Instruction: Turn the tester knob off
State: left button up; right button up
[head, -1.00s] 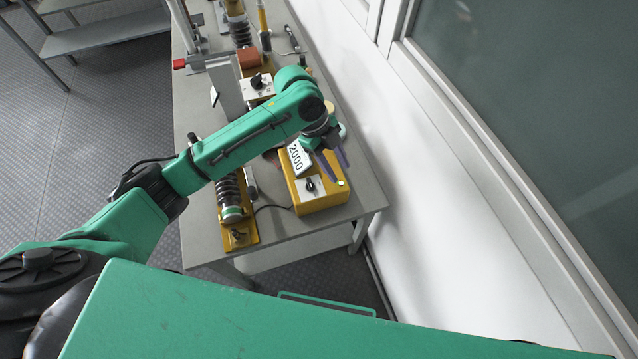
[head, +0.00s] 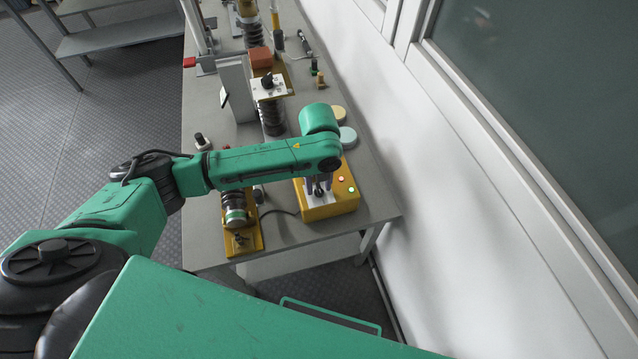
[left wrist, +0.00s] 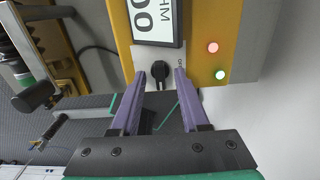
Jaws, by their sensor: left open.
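The yellow tester box (head: 336,200) stands near the front right corner of the grey table, partly hidden by my left arm. Its black knob (head: 318,190) sits on a pale plate on the front part of the box. In the left wrist view the knob (left wrist: 160,71) shows below a display (left wrist: 155,20) with dark digits. My left gripper (head: 316,184) is over the knob. In the left wrist view its purple fingers (left wrist: 158,78) are open, with the knob between or just beyond their tips. Contact cannot be told.
A yellow-based fuse fixture (head: 245,238) stands left of the tester. The wall borders the table's right.

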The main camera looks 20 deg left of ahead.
pick_arm(q)
grip_shut()
jog(key=shift+r+n+p, duration=0.2)
jog(key=shift+n+p, duration=0.4)
jog(key=shift+p, duration=0.45)
jog(key=n+p, duration=0.6)
jog(key=shift+p, duration=0.35)
jog(key=n+p, duration=0.4)
jog(key=n, duration=0.1)
jog(key=n+p, duration=0.1)
jog(key=n, duration=0.2)
jog(key=shift+p, duration=0.35)
jog(key=shift+w+f+n+p, duration=0.15)
jog(key=shift+n+p, duration=0.5)
jog(key=shift+n, duration=0.75)
